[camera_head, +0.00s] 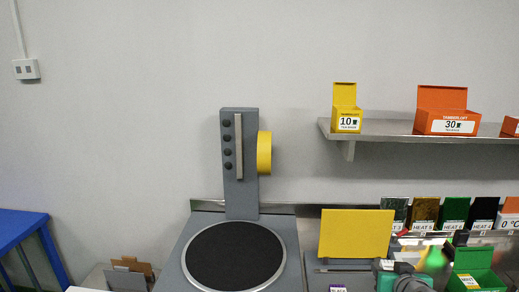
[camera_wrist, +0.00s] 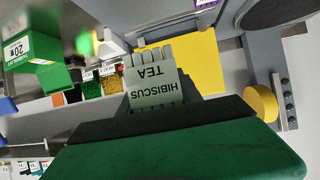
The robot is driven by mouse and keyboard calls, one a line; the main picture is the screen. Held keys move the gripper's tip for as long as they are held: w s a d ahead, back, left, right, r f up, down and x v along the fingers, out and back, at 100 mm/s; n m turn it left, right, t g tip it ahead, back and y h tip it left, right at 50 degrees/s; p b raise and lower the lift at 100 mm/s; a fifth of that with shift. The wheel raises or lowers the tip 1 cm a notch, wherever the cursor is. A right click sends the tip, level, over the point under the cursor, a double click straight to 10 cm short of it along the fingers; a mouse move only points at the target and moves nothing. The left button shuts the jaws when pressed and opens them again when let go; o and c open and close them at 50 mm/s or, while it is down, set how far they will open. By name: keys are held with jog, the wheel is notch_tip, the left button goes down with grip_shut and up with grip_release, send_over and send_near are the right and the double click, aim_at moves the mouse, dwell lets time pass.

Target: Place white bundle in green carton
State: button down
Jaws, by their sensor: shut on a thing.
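The white bundle (camera_wrist: 154,88), a pale block of upright packets labelled "HIBISCUS TEA", shows upside down in the wrist view. My gripper (camera_wrist: 157,112) is shut on it, with dark fingers on either side. The green carton (camera_wrist: 38,68), with an open lid and a "20" label, is at the left of the wrist view, apart from the bundle. In the head view the green carton (camera_head: 476,278) stands at the bottom right corner, partly cut off. My gripper is partly visible to its left; I cannot make out the bundle there.
A yellow panel (camera_head: 357,234) stands behind the work area. Labelled sample boxes (camera_head: 455,212) line the back right. A shelf (camera_head: 375,129) holds a yellow carton (camera_head: 346,112) and an orange carton (camera_head: 447,115). A grey machine with a round black plate (camera_head: 235,257) is at the centre.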

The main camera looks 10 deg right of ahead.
jog(key=w+a+f+n+y, duration=0.1)
jog(key=w+a+n+y, duration=0.25)
jog(key=a, duration=0.65)
jog(key=w+a+f+n+y, duration=0.2)
jog(key=w+a, duration=0.2)
jog(key=a, duration=0.6)
jog(key=w+a+f+n+y, duration=0.1)
jog(key=w+a+n+y, duration=0.2)
jog(key=a, duration=0.6)
jog(key=d+f+m+h, duration=0.3)
jog(key=d+m+h, duration=0.2)
jog(key=d, duration=0.2)
jog(key=s+d+m+h, duration=0.1)
jog(key=d+m+h, duration=0.1)
jog(key=d, duration=0.2)
jog(key=a+r+n+y, duration=0.3)
jog(key=a+r, duration=0.2)
jog(key=a, duration=0.5)
jog(key=shift+t, duration=0.4)
jog(key=s+r, duration=0.1)
jog(key=s+a+r, duration=0.1)
jog(key=s, duration=0.1)
jog(key=shift+s+r, duration=0.15)
jog(key=shift+s, duration=0.05)
jog(key=shift+a, duration=0.1)
